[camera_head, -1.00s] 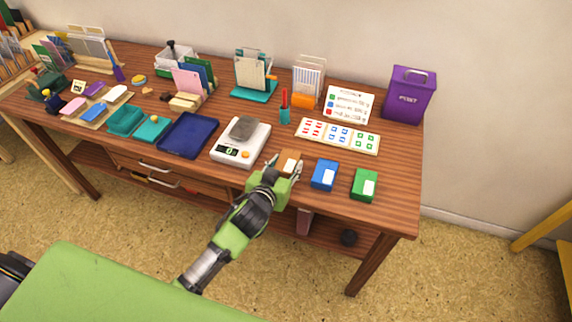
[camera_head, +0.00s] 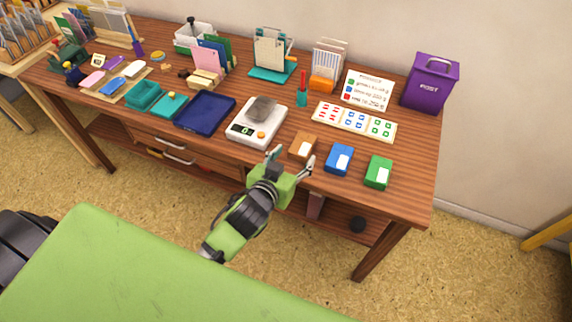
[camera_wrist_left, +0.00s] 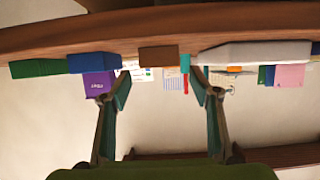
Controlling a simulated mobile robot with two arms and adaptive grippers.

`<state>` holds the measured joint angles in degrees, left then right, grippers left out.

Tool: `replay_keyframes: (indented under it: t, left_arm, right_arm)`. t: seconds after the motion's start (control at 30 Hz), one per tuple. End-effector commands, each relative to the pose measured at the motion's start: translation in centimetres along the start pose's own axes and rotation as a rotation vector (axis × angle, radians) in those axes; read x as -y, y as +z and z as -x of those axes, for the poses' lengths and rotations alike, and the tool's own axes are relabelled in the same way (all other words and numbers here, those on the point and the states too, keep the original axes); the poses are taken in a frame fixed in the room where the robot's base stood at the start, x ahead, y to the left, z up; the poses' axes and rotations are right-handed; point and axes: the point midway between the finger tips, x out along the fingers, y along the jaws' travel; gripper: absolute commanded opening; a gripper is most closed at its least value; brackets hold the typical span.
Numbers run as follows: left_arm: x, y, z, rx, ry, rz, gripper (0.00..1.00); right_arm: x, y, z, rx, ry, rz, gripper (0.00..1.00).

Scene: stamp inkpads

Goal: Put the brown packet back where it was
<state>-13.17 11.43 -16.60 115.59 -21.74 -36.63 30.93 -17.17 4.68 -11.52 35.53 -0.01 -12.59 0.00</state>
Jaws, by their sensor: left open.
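The brown packet (camera_head: 303,147), with a white label, stands on the table near its front edge. It is right of the white scale (camera_head: 256,122) and left of the blue packet (camera_head: 339,159) and green packet (camera_head: 378,171). My left gripper (camera_head: 290,158) is open and empty, just in front of the brown packet and apart from it. In the left wrist view, which is upside down, the brown packet (camera_wrist_left: 158,55) shows ahead between the open fingers (camera_wrist_left: 160,84). My right gripper is not in view.
A grey-brown lump (camera_head: 263,108) rests on the scale. Behind the packets lie a card with coloured stamps (camera_head: 355,122) and a sign (camera_head: 368,89). A purple post box (camera_head: 430,84) stands at the right end. A blue tray (camera_head: 205,114) lies left of the scale.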

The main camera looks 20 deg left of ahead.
Motion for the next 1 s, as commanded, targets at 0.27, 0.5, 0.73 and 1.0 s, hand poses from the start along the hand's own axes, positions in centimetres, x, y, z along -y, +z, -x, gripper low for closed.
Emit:
replay_keyframes:
  t: [0.27, 0.5, 0.73, 1.0]
  left_arm:
    - [0.0, 0.1, 4.7, 0.001, 0.0, 0.0, 0.56]
    - [0.0, 0.0, 5.7, -0.001, -0.001, -0.002, 0.56]
    - [0.0, 0.0, 5.7, -0.001, -0.001, -0.001, 0.56]
    - [0.1, 0.1, 5.7, 0.003, -0.002, -0.001, 0.56]
  right_arm:
    - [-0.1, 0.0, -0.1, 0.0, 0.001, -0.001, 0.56]
    - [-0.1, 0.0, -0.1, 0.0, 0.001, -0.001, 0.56]
    - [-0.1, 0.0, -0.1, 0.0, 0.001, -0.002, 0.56]
    - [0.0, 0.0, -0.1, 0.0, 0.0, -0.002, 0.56]
